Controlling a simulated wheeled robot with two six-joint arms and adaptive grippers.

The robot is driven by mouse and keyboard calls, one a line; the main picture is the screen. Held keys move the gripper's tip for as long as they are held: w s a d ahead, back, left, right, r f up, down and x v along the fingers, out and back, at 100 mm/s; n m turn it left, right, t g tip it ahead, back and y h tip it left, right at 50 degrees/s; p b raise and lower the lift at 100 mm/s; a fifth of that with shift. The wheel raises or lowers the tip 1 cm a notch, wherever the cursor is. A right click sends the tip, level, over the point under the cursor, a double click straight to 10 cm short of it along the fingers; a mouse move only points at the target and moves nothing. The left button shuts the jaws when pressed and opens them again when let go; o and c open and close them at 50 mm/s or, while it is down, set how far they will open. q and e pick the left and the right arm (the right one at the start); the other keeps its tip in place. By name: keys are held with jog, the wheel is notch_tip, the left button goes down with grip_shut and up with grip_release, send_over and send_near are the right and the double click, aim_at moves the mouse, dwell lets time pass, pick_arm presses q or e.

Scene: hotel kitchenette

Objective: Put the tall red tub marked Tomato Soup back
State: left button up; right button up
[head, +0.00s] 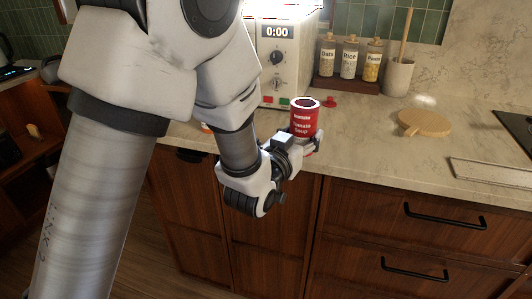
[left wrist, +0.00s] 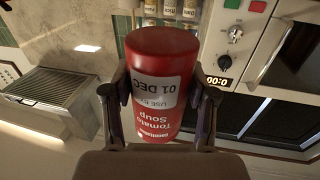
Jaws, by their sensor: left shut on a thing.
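The tall red tub marked Tomato Soup (head: 304,117) is at the front of the counter, in front of the microwave. It stands roughly upright in the head view. My left gripper (head: 302,142) is shut on its lower part. In the left wrist view the tub (left wrist: 160,65) sits between the two fingers of the left gripper (left wrist: 160,98), with its label upside down in the picture and a white date sticker reading 01 DEC. Whether its base touches the counter cannot be told. My right gripper is not in view.
A microwave (head: 277,62) stands behind the tub. Several labelled jars (head: 348,60) stand on a dark wooden tray (head: 345,86). A utensil crock (head: 398,78) and a round wooden board (head: 424,123) are to the right. A small red object (head: 330,101) lies behind the tub.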

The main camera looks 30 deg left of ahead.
pick_arm(q)
jog(key=w+a, duration=0.1)
jog(key=a, duration=0.4)
jog(key=w+a+p, duration=0.1)
jog(key=w+a, duration=0.1)
jog(key=a, duration=0.3)
jog(key=w+a, duration=0.1)
jog(key=a, duration=0.4)
jog(key=shift+w+a+p, duration=0.1)
jog(key=shift+w+p, duration=0.05)
jog(key=shift+p, duration=0.25)
notch_tip(320, 180, down, 4)
jog(key=shift+r, duration=0.2)
jog(key=shift+w+a+f, duration=0.1)
jog(key=shift+w, duration=0.05)
jog(key=shift+f+b, duration=0.1)
jog(key=shift+b, duration=0.3)
jog(key=o, duration=1.4)
jog(key=shift+f, duration=0.1)
jog(key=shift+c, duration=0.2)
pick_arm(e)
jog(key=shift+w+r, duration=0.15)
